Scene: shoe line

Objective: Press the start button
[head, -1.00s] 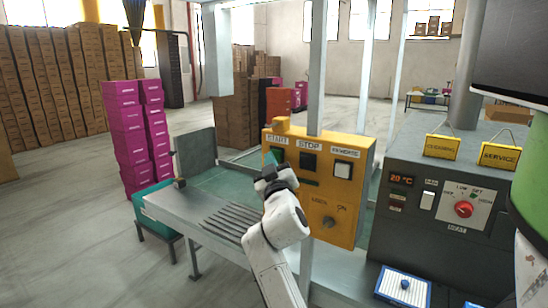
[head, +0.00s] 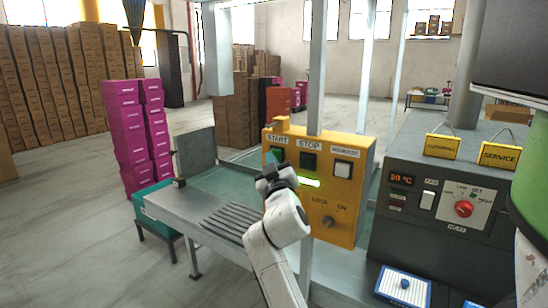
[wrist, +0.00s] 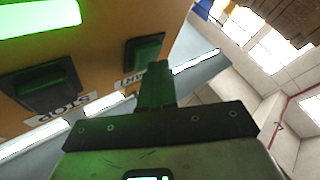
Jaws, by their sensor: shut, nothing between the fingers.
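The green START button (head: 275,155) is at the upper left of the yellow control box (head: 346,205). It also shows in the wrist view (wrist: 145,49), dark green, with the START label partly hidden by my fingers. The black STOP button (head: 308,161) is to its right. A bar lamp (head: 310,183) below STOP glows bright green. The lamp also fills the top left of the wrist view (wrist: 38,16). My gripper (head: 270,172) is shut and empty, just in front of and below START. In the wrist view its fingertips (wrist: 158,72) overlap the button's edge; I cannot tell whether they touch.
A white button (head: 343,170) and a selector knob (head: 328,222) are on the same box. A metal post (head: 317,70) rises behind it. A grey conveyor table (head: 190,212) lies left, and a grey machine (head: 420,245) stands right. Pink boxes (head: 130,130) are stacked at left.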

